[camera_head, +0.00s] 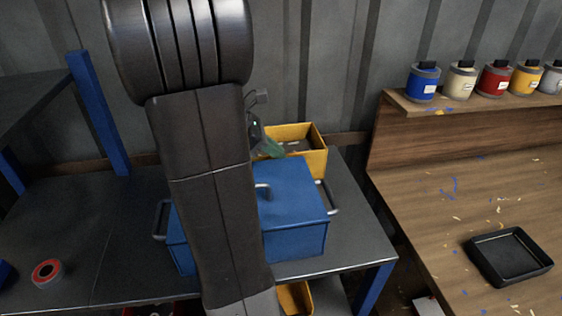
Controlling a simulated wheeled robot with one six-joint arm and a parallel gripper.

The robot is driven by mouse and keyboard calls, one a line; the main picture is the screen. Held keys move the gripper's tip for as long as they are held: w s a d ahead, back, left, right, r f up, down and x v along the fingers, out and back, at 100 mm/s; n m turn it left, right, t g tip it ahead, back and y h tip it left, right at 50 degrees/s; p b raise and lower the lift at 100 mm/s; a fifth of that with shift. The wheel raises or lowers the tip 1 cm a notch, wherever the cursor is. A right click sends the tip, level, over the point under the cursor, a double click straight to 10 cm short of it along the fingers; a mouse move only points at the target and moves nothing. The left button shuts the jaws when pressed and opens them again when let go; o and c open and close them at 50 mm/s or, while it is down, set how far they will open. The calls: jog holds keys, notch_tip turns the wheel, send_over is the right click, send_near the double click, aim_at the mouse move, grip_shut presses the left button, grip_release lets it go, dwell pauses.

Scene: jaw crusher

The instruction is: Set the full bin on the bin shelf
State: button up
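A yellow bin (316,158) stands at the back of the dark metal table, behind a blue lidded box. Some grey-brown contents show inside it; how full it is I cannot tell. Another yellow bin (296,299) shows partly below the tabletop, at the bottom of the picture. Which surface is the bin shelf is not clear. My gripper (262,135) is mostly hidden behind my arm, at the left edge of the upper yellow bin. A greenish piece shows at its end. Whether its fingers are open, or touch the bin, I cannot tell.
The blue box (298,205) with metal handles fills the table's middle. A red-and-grey roll (46,273) lies at left on the dark table (100,230). At right, a wooden bench (440,210) holds a black tray (509,257) and several paint jars on its ledge.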

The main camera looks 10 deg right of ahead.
jog(key=x, duration=0.3)
jog(key=shift+d, duration=0.35)
grip_shut()
jog(key=shift+w, duration=0.1)
dwell(1.0)
